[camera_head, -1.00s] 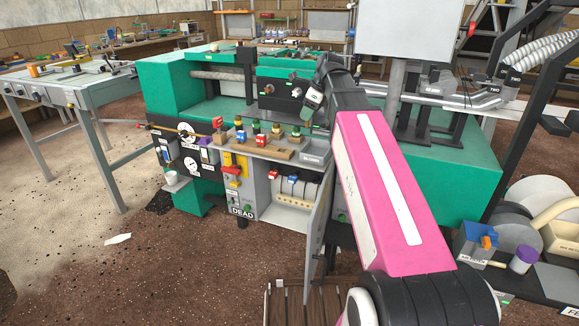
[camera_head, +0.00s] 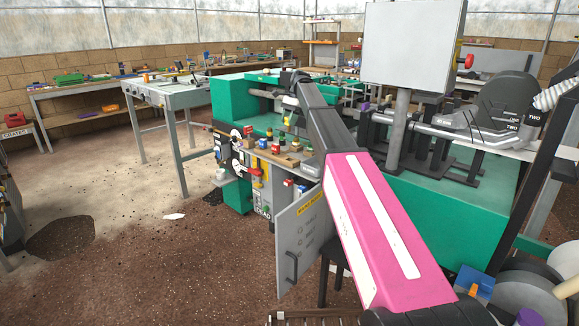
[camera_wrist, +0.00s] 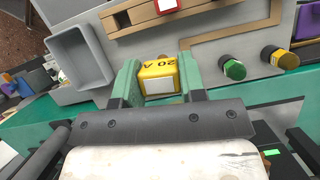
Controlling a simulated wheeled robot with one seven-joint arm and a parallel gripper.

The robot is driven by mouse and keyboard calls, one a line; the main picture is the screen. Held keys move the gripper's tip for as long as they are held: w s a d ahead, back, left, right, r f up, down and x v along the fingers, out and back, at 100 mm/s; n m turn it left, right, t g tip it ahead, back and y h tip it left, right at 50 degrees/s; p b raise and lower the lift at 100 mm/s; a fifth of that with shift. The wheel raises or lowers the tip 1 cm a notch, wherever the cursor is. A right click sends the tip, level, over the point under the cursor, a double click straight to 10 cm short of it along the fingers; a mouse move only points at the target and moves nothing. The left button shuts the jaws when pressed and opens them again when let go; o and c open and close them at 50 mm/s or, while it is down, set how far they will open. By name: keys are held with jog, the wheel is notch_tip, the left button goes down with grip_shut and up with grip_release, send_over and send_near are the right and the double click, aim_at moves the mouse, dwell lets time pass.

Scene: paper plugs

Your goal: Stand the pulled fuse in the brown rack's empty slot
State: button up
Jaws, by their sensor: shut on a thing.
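My gripper (camera_wrist: 158,84) has green fingers and is shut on a yellow fuse (camera_wrist: 159,70) marked 20 A in the wrist view. The fuse is between the fingertips, above the pale grey panel top as seen. The brown rack (camera_wrist: 146,13) lies at the top of that view, apart from the fuse. It has a dark, empty square slot (camera_wrist: 122,18), up and left of the fuse. A red fuse (camera_wrist: 168,5) stands in the rack to the right of this slot.
A grey open tray (camera_wrist: 80,58) is left of the gripper in the wrist view. A green knob (camera_wrist: 234,69) and a yellow knob (camera_wrist: 284,59) stand to the right. In the head view a grey cabinet door (camera_head: 305,238) stands open below the panel.

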jog(key=shift+n, duration=0.6)
jog(key=shift+s+d+f, duration=0.1)
jog(key=shift+s+f, duration=1.4)
jog(key=shift+f, duration=0.35)
jog(key=shift+s+a+f, duration=0.1)
jog(key=shift+s+f, duration=1.35)
jog(key=shift+f, duration=0.45)
jog(key=shift+s+d+f, duration=0.1)
jog(key=shift+s+f, duration=1.4)
jog(key=shift+f, duration=0.35)
jog(key=shift+f, duration=0.1)
jog(key=o, duration=1)
jog(key=v, duration=1.2)
jog(key=shift+w+a, duration=0.15)
jog(key=shift+a, duration=0.1)
